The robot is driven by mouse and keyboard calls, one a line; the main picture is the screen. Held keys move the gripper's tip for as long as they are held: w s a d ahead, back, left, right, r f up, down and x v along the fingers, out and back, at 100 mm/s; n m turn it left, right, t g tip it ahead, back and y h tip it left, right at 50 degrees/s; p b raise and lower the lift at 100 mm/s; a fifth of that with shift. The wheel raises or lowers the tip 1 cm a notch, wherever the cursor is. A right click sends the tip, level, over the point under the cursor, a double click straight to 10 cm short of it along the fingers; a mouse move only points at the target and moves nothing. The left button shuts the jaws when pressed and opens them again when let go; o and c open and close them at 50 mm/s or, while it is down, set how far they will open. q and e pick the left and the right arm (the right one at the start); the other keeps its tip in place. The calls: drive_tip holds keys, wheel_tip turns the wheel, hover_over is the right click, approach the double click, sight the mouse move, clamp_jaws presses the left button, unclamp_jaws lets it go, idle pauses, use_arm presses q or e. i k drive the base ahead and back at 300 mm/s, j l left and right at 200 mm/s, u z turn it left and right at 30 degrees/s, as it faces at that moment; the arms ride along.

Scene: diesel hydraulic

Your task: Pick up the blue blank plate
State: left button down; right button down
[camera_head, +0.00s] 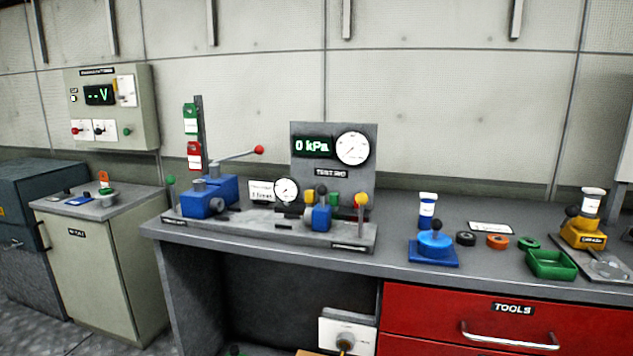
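Two blue flat things show, and I cannot tell for certain which is the blank plate. One is a blue square plate (433,255) on the bench, with a round blue body and a dark knob on top. The other is a small flat blue piece (79,201) on top of the grey-green cabinet at the left, too small to make out in detail. Neither of my grippers is in view.
The grey bench (390,265) carries a test rig (333,160) with gauges and a blue pump (208,198). Right of the blue square plate lie several rings, a green tray (552,264) and a yellow grease device (583,235). A blue-labelled bottle (427,211) stands behind it.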

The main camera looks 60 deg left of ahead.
sight(87, 196)
drive_tip(key=u, duration=3.25)
drive_tip(key=i+j+u, duration=0.25)
drive_tip(key=i, duration=0.85)
drive_tip(key=i+u, duration=0.3)
drive_tip(key=i, duration=0.85)
drive_tip(key=i+z, duration=0.2)
drive_tip(key=i, duration=0.3)
drive_tip(key=i+j+z, duration=0.2)
drive_tip(key=i, duration=0.25)
drive_tip(key=i+j+z, duration=0.2)
drive_tip(key=i, duration=0.25)
